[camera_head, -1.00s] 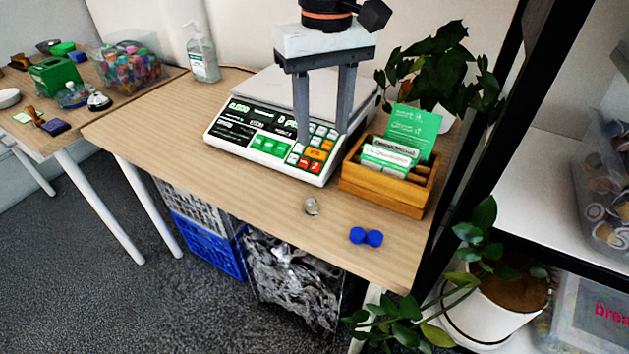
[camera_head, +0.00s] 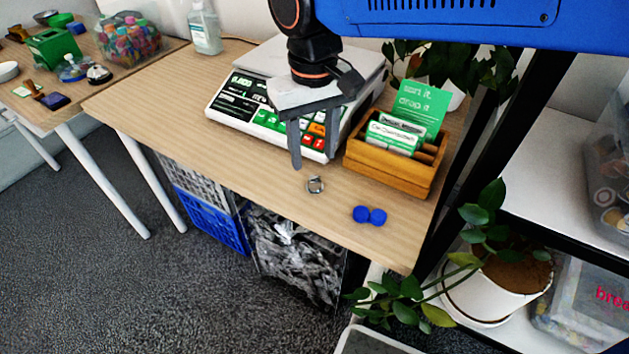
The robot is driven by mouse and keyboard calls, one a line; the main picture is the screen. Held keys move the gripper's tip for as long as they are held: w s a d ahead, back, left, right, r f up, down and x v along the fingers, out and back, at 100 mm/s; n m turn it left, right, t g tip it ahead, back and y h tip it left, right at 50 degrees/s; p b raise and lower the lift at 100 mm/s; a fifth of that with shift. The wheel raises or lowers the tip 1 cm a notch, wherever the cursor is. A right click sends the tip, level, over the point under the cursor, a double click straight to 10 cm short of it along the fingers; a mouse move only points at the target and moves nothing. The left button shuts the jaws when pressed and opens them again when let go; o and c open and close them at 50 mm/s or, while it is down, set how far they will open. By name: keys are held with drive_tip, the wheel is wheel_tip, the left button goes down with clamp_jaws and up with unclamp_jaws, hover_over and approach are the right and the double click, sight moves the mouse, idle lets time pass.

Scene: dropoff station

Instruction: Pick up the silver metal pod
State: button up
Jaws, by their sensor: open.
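The silver metal pod (camera_head: 315,185) is a small round shiny piece lying on the wooden table (camera_head: 240,160) near its front edge. My gripper (camera_head: 313,162) is open and points down, with its two grey fingers just behind and above the pod. The fingers appear apart from the pod, with nothing between them. The gripper's palm and fingers hide part of the scale's keypad.
Two joined blue round caps (camera_head: 370,215) lie to the right of the pod. The scale (camera_head: 230,105) stands behind, and a wooden card box (camera_head: 390,165) is at the right. The table left of the pod is clear. A potted plant (camera_head: 490,290) stands below right.

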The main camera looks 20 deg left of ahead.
sight(315, 177)
drive_tip(key=shift+s+d+f, duration=0.15)
drive_tip(key=shift+f, duration=0.75)
drive_tip(key=shift+s+d+f, duration=0.1)
drive_tip(key=shift+s+f, duration=0.1)
drive_tip(key=shift+f, duration=0.75)
drive_tip(key=shift+s+d+f, duration=0.15)
drive_tip(key=shift+f, duration=0.75)
drive_tip(key=c, duration=1)
